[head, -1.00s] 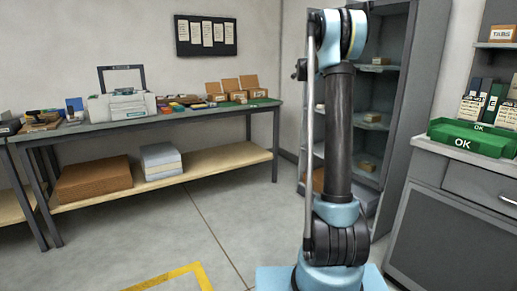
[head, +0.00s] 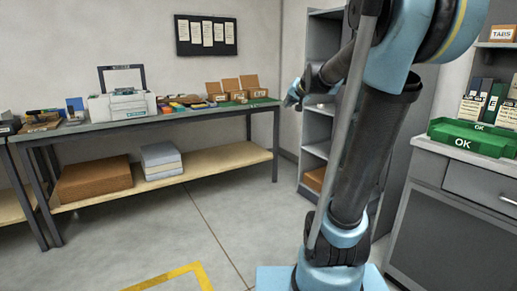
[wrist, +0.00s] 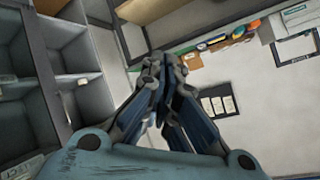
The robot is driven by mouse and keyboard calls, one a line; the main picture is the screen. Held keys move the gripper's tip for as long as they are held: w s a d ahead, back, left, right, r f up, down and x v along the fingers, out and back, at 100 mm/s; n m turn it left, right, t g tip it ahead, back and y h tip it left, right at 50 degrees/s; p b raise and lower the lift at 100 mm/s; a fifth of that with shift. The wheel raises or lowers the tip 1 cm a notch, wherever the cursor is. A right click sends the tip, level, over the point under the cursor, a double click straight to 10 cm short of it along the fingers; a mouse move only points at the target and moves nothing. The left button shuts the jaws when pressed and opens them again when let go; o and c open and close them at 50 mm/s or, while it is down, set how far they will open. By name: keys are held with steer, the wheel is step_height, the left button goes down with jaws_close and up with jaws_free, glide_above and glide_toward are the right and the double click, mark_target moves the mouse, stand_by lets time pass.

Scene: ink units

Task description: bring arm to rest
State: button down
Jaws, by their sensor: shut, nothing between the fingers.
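My gripper (wrist: 162,62) is shut and empty in the wrist view, its fingertips together. The wrist view is tilted, with the shelf unit on its left and the workbench along its top. In the head view my arm rises from its blue base at the right of centre and leans toward the camera. The end of the arm (head: 293,95) shows as a small blue part left of the column, in front of the shelf unit and wall. The fingers are too small to make out there. My gripper touches nothing that I can see.
A workbench (head: 215,111) with a printer (head: 122,105) and small boxes stands along the back wall. A grey shelf unit (head: 316,125) stands behind my arm. A grey cabinet (head: 450,215) with a green OK tray (head: 462,142) is at the right. The floor at left is clear.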

steer(key=s+d+f+n+g+h, duration=0.1)
steer(key=s+d+f+g, duration=0.1)
steer(key=s+f, duration=0.7)
steer(key=s+d+f+n+g+h, duration=0.1)
steer(key=s+f+g, duration=0.3)
steer(key=s+f, duration=0.6)
steer(key=s+d+f+n+g+h, duration=0.1)
steer(key=s+f, duration=0.8)
steer(key=s, duration=1.1)
steer(key=shift+s+d+f+g+h, duration=0.15)
steer(key=shift+d+f+g+h, duration=0.3)
steer(key=shift+d+g, duration=0.65)
